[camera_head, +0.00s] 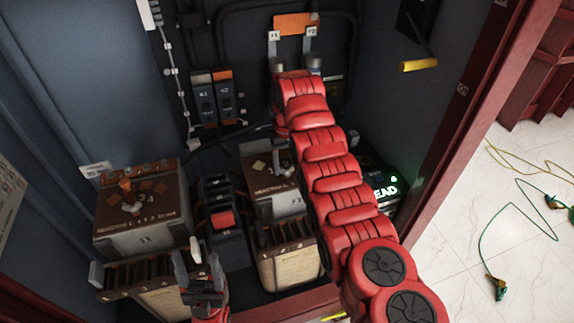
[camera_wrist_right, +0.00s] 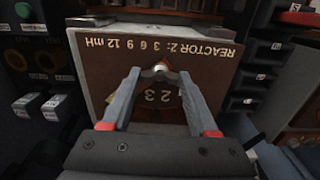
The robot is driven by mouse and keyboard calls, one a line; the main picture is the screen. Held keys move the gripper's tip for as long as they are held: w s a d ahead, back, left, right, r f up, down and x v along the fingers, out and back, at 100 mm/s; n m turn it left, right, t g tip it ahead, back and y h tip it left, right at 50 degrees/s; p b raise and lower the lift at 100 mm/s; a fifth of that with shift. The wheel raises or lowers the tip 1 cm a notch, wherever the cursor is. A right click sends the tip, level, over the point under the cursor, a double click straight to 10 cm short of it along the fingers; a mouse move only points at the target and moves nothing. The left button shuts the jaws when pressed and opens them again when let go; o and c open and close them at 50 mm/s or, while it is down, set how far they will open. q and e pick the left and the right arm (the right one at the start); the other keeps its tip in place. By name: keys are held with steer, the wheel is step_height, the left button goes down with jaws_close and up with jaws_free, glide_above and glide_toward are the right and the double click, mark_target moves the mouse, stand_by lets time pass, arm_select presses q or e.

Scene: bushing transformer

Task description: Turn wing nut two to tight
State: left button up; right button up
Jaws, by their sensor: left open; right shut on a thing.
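My right gripper (camera_wrist_right: 160,76) is shut on a small pale wing nut (camera_wrist_right: 161,68) at the middle of the brown plate (camera_wrist_right: 215,78) marked "REACTOR 2: 3 6 9 12 mH", which appears upside down in the right wrist view. Orange parts with the digits "2 3" show between the fingers. In the head view my red right arm hides this gripper and part of the middle reactor box (camera_head: 262,208).
A dark block with a red top (camera_head: 222,219) stands between the reactor boxes. A green-lit device (camera_head: 388,187) is at the right. Breakers (camera_head: 212,97) and an orange plate (camera_head: 296,23) are on the back wall. The red cabinet frame (camera_head: 462,90) bounds the right side.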

mark_target(287, 167)
steer(key=o, duration=1.4)
step_height(287, 167, up, 6)
steer(key=shift+f+b, duration=0.1)
steer(key=shift+b, duration=0.4)
step_height(287, 167, up, 12)
steer(key=p, duration=1)
steer(key=shift+f+p, duration=0.15)
steer(key=shift+p, duration=0.25)
steer(key=shift+f, duration=0.1)
